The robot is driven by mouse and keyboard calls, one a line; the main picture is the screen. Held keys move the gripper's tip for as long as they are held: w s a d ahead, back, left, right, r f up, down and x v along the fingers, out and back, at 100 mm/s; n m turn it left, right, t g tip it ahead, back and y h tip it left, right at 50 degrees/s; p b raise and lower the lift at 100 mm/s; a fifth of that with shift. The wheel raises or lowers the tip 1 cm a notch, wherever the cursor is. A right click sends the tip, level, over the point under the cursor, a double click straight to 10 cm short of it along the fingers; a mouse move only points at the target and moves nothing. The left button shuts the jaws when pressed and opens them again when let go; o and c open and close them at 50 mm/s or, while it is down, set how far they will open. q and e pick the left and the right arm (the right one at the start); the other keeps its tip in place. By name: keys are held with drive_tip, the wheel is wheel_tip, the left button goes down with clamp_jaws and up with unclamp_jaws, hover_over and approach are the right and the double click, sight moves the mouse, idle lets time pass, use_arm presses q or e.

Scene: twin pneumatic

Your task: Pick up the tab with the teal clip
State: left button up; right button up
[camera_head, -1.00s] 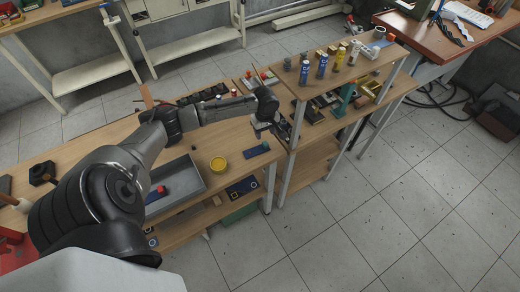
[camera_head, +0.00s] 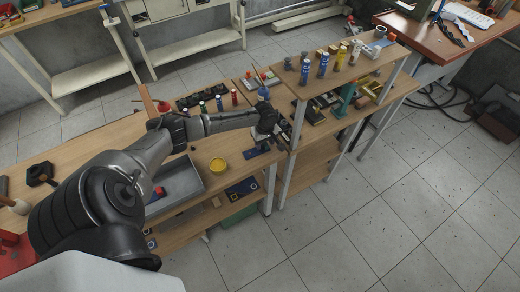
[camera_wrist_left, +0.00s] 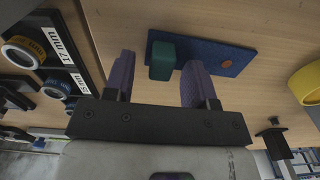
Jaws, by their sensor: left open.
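The tab is a flat blue plate (camera_wrist_left: 215,57) with a teal clip (camera_wrist_left: 162,60) near one end and an orange spot near the other. It lies on the wooden table, and in the head view the blue plate (camera_head: 254,153) is partly hidden by my gripper. My left gripper (camera_head: 262,141) is open, just above the tab. In the left wrist view its two purple-padded fingers (camera_wrist_left: 158,82) stand either side of the teal clip, with nothing gripped. I cannot tell the exact height gap. My right gripper is not in view.
A yellow round container (camera_head: 218,165) stands left of the tab. A grey tray (camera_head: 188,180) lies further left. A dark rack with labelled rings (camera_wrist_left: 45,50) is close by in the wrist view. A raised shelf (camera_head: 320,80) with several bottles stands to the right.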

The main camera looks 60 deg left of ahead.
use_arm(q)
drive_tip(key=shift+c, duration=0.3)
clamp_jaws()
drive_tip(key=shift+r, duration=0.15)
